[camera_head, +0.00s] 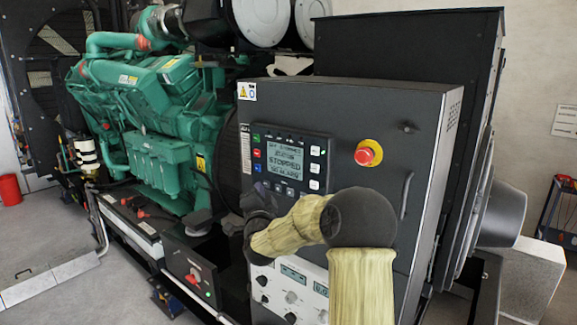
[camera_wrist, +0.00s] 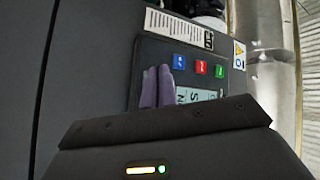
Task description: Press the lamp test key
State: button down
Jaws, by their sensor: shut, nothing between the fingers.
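The genset controller (camera_head: 291,163) is a dark panel on the cabinet with a lit screen (camera_head: 287,160) reading STOPPED. Green, red (camera_head: 257,153) and blue keys run down its left edge, and pale keys (camera_head: 314,167) down its right. I cannot read which key is the lamp test key. My gripper (camera_head: 262,190) is at the controller's lower left, partly hidden by my arm. In the wrist view my gripper's purple fingers (camera_wrist: 158,72) are shut and empty beside the blue key (camera_wrist: 179,62), overlapping the panel. I cannot tell whether they touch it.
A red emergency stop (camera_head: 368,153) on a yellow base sits right of the controller. Knobs and small meters (camera_head: 293,275) are below, partly behind my arm. A cabinet handle (camera_head: 405,195) is at the right. The green engine (camera_head: 150,100) stands at the left.

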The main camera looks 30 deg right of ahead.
jog(key=shift+w+d, duration=0.1)
jog(key=shift+d, duration=0.15)
jog(key=shift+w+d+b, duration=0.15)
jog(key=shift+d+b, duration=0.2)
jog(key=shift+d, duration=0.05)
dwell(0.8)
jog(key=shift+a, duration=0.1)
jog(key=shift+s+a+b, duration=0.35)
jog(key=shift+a+b, duration=0.3)
jog(key=shift+a, duration=0.1)
jog(key=s+a+b, duration=0.2)
jog(key=a, duration=0.3)
jog(key=shift+s+a+b, duration=0.15)
jog(key=shift+a+b, duration=0.15)
jog(key=shift+b, duration=0.05)
dwell(0.9)
